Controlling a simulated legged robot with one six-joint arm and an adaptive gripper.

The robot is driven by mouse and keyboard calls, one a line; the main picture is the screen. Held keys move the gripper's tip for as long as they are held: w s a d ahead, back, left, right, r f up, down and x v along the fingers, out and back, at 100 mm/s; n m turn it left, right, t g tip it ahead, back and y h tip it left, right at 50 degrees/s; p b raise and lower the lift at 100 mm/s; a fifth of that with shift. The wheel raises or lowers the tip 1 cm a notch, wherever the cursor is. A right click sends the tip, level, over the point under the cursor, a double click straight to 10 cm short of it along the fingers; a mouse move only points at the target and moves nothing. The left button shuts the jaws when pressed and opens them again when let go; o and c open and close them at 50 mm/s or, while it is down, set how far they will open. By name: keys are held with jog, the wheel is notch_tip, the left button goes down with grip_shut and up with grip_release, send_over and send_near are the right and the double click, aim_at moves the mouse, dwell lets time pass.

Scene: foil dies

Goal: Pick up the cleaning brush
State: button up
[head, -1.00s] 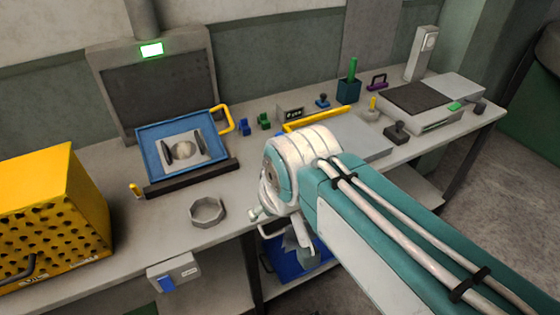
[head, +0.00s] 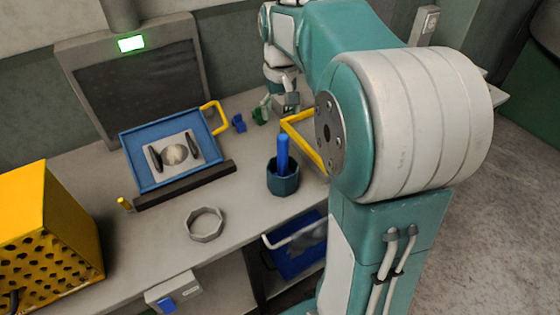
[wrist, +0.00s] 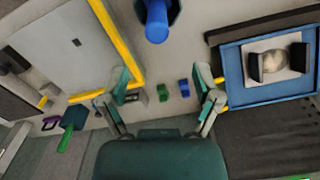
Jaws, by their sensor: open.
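A blue upright handle (head: 283,152) stands in a dark hexagonal cup (head: 284,185) on the bench; in the wrist view the handle (wrist: 157,18) is at the top, beyond my fingertips. A green handle (wrist: 64,142) with a dark blue holder (wrist: 75,118) shows at the lower left of the wrist view. Only handles show, so I cannot tell which is the cleaning brush. My gripper (wrist: 165,85) is open and empty, its fingers apart on either side of small green (wrist: 163,92) and blue (wrist: 185,88) blocks seen beyond. In the head view my arm hides the right part of the bench.
A blue tray (head: 143,180) with yellow handle lies at the left with a dark bar (head: 185,186) in front. A metal ring (head: 205,224) lies nearer. A yellow perforated box (head: 45,235) stands far left. A yellow-edged panel (wrist: 70,40) lies beside the cup. Bare bench surrounds the ring.

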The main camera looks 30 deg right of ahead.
aim_at(283, 136)
notch_tip(283, 136, down, 5)
jog(key=shift+s+a+r, duration=0.1)
jog(key=shift+a+r, duration=0.05)
jog(key=f, duration=0.5)
jog(key=shift+s+d+f, duration=0.15)
jog(key=shift+d, duration=0.1)
grip_shut()
